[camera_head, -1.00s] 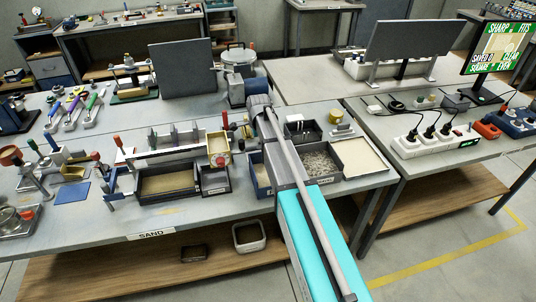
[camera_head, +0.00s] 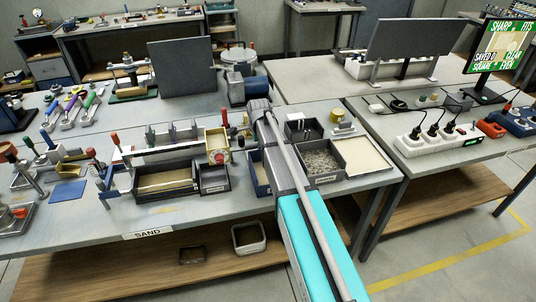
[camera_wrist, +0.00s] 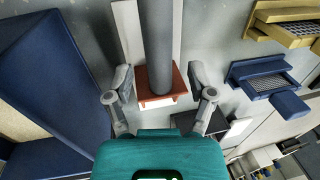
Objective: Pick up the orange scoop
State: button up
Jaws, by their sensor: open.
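In the head view, a group of hand tools with coloured handles (camera_head: 72,112) lies on the left part of the bench. They are too small for me to say for sure which is the orange scoop. My gripper is hidden behind my arm in the head view. In the wrist view my gripper (camera_wrist: 161,92) is open, with its two grey fingers spread apart. A grey cylinder on a reddish-brown block (camera_wrist: 158,100) appears between the fingers. I cannot tell whether they touch it. No orange scoop is recognisable in the wrist view.
A dark sand tray (camera_head: 166,195) stands near the bench's front edge. A gravel bin (camera_head: 322,160) is right of my arm. A dark upright panel (camera_head: 182,66) stands behind. In the wrist view, a navy bin (camera_wrist: 50,70) is at left and a blue meshed tray (camera_wrist: 262,78) at right.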

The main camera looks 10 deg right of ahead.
jog(key=shift+w+f+b, duration=0.15)
jog(key=shift+f+b, duration=0.3)
jog(key=shift+f, duration=0.3)
grip_shut()
dwell(0.4)
